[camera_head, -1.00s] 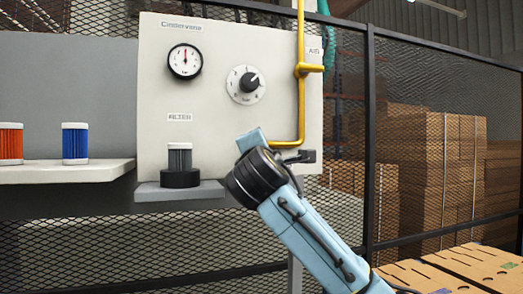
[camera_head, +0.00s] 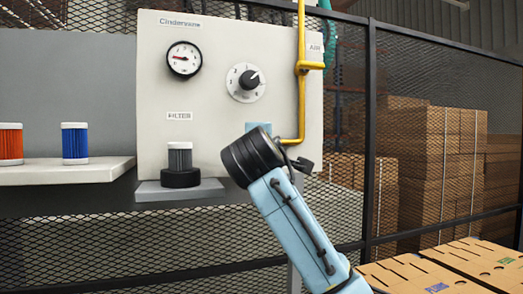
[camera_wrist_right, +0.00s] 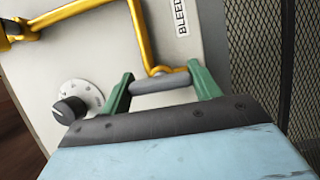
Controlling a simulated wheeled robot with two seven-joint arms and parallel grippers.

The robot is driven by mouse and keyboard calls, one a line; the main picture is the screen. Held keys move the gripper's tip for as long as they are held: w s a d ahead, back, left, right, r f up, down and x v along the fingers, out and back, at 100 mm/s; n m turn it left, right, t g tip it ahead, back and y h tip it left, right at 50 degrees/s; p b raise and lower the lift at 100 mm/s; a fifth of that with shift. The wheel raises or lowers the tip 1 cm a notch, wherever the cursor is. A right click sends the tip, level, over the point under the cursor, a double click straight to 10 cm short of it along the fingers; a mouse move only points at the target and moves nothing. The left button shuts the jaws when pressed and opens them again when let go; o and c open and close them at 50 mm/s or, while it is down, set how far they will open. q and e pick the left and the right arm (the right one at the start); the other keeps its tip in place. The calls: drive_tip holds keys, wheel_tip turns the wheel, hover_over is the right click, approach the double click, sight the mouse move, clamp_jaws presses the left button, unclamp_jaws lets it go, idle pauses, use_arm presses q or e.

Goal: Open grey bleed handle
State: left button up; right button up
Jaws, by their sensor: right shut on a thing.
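The grey bleed handle (camera_wrist_right: 165,83) shows in the right wrist view, below the bend of a yellow pipe (camera_wrist_right: 145,35) and near a BLEED label (camera_wrist_right: 181,18). My right gripper (camera_wrist_right: 161,85) has its green fingers at the two ends of the handle and is shut on it. In the head view my black wrist and pale blue arm cover the handle and fingertips. The pressure gauge (camera_head: 184,59) on the white panel (camera_head: 220,100) has its needle pointing left. My left gripper is not in view.
A black knob (camera_head: 249,80) sits on the panel above my wrist. The filter bowl (camera_head: 180,168) is at lower left. Orange (camera_head: 11,143) and blue (camera_head: 75,143) filters stand on a shelf (camera_head: 70,171). Mesh fencing (camera_head: 345,100) runs behind; cardboard stacks stand beyond it.

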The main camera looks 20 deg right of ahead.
drive_tip(key=o, duration=1)
drive_tip(key=shift+s, duration=0.1)
drive_tip(key=b+v, duration=0.4)
drive_tip(key=v, duration=0.9)
drive_tip(key=shift+s, duration=0.15)
